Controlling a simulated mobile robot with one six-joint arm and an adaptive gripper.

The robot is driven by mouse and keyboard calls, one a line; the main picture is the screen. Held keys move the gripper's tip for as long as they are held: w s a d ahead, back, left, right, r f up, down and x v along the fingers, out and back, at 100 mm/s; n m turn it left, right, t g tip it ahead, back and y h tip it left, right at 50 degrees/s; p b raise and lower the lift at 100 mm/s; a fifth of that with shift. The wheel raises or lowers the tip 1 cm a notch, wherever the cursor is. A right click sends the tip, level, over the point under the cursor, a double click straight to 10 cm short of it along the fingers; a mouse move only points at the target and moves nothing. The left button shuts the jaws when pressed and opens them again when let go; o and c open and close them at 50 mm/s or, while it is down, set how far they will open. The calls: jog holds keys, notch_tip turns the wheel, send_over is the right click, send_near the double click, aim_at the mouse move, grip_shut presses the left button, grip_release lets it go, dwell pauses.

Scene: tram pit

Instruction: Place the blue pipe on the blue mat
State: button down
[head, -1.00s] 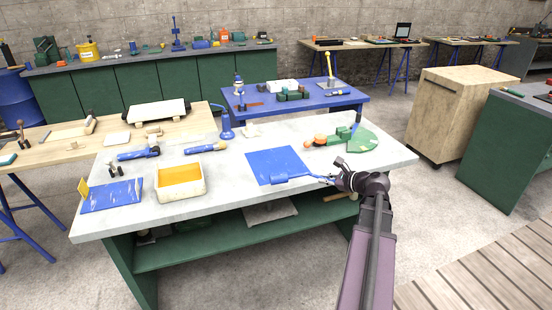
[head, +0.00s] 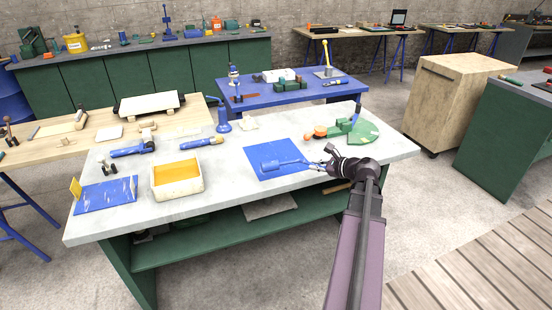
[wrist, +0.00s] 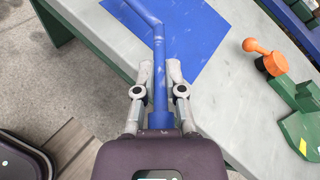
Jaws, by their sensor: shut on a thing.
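The blue pipe (head: 285,163) is long and thin, with a thicker end at the left and a bend along it. My gripper (head: 324,164) is shut on its right end, just right of the blue mat (head: 262,151). The pipe's far part is over the mat; I cannot tell whether it touches it. In the wrist view the pipe (wrist: 159,60) runs between the fingers of my gripper (wrist: 160,76), and its bent part leaves the top of the picture. The mat (wrist: 195,42) lies flat on the light worktable and shows on both sides of the pipe.
A green piece with an orange knob (head: 320,131) stands right of the mat, close to my gripper. A cream tray with a yellow inside (head: 177,192) and another blue sheet (head: 106,195) lie to the left. Blue tools (head: 202,143) lie behind the tray.

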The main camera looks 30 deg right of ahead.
jog(key=shift+n+g+y, duration=0.3)
jog(key=shift+n+y, duration=0.2)
jog(key=shift+y, duration=0.3)
jog(key=w+d, duration=0.1)
jog(key=w+d+f+b, duration=0.2)
jog(key=d, duration=0.1)
jog(key=shift+w, duration=0.2)
jog(key=b, duration=0.1)
send_over(293, 155)
jog(key=shift+a+f, duration=0.1)
jog(key=shift+f, duration=0.6)
jog(key=shift+f+b, duration=0.1)
jog(key=shift+b, duration=0.2)
notch_tip(293, 155, down, 3)
jog(key=b, duration=0.3)
jog(key=shift+s+f, duration=0.1)
jog(key=shift+f, duration=0.1)
